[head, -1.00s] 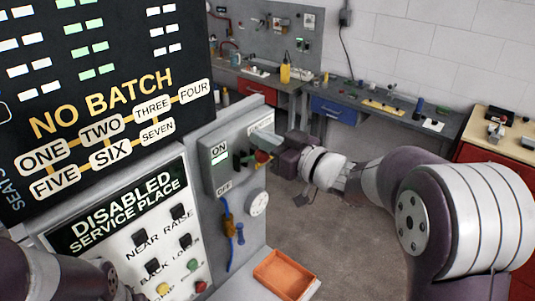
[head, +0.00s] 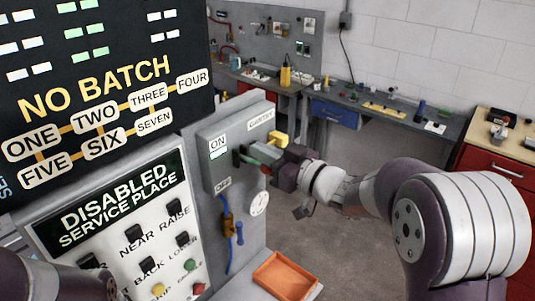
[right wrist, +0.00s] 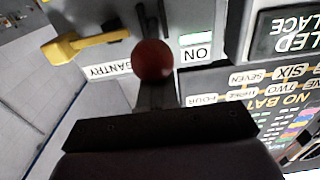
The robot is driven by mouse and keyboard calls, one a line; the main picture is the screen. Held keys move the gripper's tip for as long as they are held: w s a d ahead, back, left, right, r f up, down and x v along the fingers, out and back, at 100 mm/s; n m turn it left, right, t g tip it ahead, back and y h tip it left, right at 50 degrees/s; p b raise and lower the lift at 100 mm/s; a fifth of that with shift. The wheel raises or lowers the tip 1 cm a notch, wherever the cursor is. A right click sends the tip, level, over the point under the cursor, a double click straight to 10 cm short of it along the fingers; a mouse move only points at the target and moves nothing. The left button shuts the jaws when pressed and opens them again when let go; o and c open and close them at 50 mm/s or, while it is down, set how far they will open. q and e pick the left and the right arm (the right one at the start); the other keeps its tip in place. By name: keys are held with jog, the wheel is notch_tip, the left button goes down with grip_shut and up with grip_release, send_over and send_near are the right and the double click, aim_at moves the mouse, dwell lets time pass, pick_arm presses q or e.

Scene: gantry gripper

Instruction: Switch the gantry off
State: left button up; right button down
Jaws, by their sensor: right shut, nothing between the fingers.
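The gantry switch box (head: 211,171) is a grey panel with an ON label (head: 218,142) above and an OFF label (head: 223,184) below. In the right wrist view, a lever's round red knob (right wrist: 153,60) stands beside the ON label (right wrist: 196,54) and the GANTRY label (right wrist: 108,69). My right gripper (head: 263,158) is shut and empty at the box's front, close to the knob. It hides much of the lever in the head view, and I cannot tell whether it touches. Only part of my left arm shows at lower left; its gripper is out of view.
A yellow handle (head: 279,139) juts out at the box's right, close to my right gripper. A blue cable (head: 229,246) and a round dial (head: 259,203) are below. An orange tray (head: 285,275) lies at the bottom. Workbenches stand behind, with open floor between.

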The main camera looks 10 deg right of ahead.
notch_tip(320, 180, down, 2)
jog(key=shift+f+b, duration=0.1)
jog(key=shift+b, duration=0.6)
jog(key=shift+s+d+r+p, duration=0.15)
jog(key=shift+d+r+p, duration=0.05)
jog(key=shift+r+p, duration=0.3)
jog(key=shift+s+d+r+p, duration=0.4)
jog(key=shift+s, duration=0.15)
jog(key=v, duration=0.7)
jog(key=shift+s+p, duration=0.2)
jog(key=shift+p, duration=0.2)
jog(key=shift+w, duration=0.1)
jog(key=shift+d+f, duration=0.1)
